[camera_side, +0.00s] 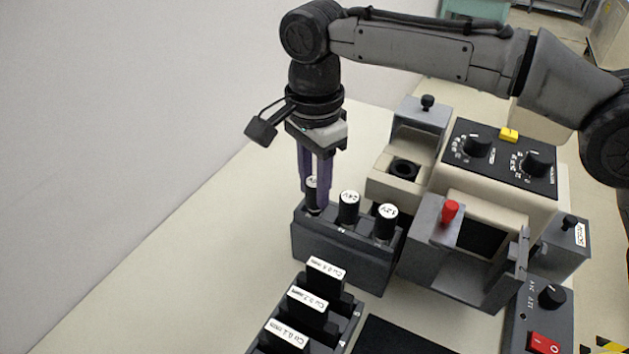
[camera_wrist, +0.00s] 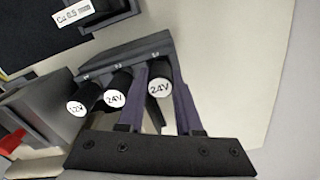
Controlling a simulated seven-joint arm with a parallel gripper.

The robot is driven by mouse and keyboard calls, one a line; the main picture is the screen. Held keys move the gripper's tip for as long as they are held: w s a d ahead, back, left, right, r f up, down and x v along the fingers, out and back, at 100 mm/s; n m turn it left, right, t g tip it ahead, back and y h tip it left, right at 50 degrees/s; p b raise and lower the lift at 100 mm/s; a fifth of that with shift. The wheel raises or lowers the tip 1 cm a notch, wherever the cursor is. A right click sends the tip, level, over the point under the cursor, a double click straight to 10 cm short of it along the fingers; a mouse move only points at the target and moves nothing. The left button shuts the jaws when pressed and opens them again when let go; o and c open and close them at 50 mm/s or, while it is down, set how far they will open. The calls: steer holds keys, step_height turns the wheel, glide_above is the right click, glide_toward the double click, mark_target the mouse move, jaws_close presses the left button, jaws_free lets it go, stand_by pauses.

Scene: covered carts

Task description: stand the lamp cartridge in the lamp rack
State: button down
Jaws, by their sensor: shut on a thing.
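My gripper (camera_side: 316,203) points straight down at the left end of the dark grey lamp rack (camera_side: 335,256). It is shut on a black lamp cartridge (camera_side: 311,192) with a white round top. The rack (camera_wrist: 150,46) also shows in the wrist view.
A second rack with labelled black plates (camera_side: 318,304) stands in front. A beige instrument with knobs (camera_side: 505,165), an open grey chamber and a red-capped part (camera_side: 449,211) stands right of the lamp rack. A switch box (camera_side: 540,320) is at lower right. The table left of the rack is clear.

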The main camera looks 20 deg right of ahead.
mark_target(314, 181)
steer(key=shift+f, duration=0.15)
steer(key=c, duration=0.6)
jaws_free()
step_height(314, 181, up, 7)
steer(key=shift+r, duration=0.4)
